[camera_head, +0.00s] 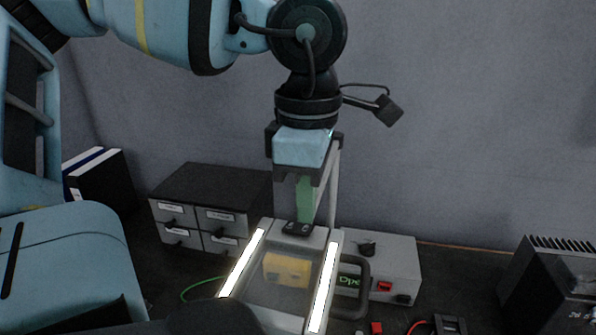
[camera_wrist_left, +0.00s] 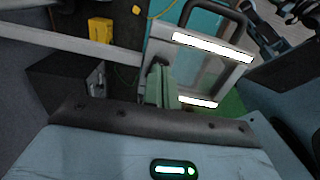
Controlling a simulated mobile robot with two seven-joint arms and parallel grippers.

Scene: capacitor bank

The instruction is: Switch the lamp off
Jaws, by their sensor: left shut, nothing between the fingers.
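The lamp (camera_head: 325,287) has two long strips glowing bright white along its sides; it is lit. At its back edge is a small dark switch plate (camera_head: 298,229). My left gripper (camera_head: 305,218) points straight down over this plate, with its green fingers shut and empty. The fingertips are at or just above the plate; I cannot tell whether they touch. In the left wrist view the lit lamp (camera_wrist_left: 213,47) lies beside my left gripper's green fingers (camera_wrist_left: 158,85), which hide the switch there. My right gripper is not in view.
A grey drawer cabinet (camera_head: 212,200) stands left of the lamp. A grey box with a knob and red switch (camera_head: 385,265) stands right of it. A yellow block (camera_head: 287,270) shows within the lamp's frame. A black finned unit (camera_head: 548,285) is at far right.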

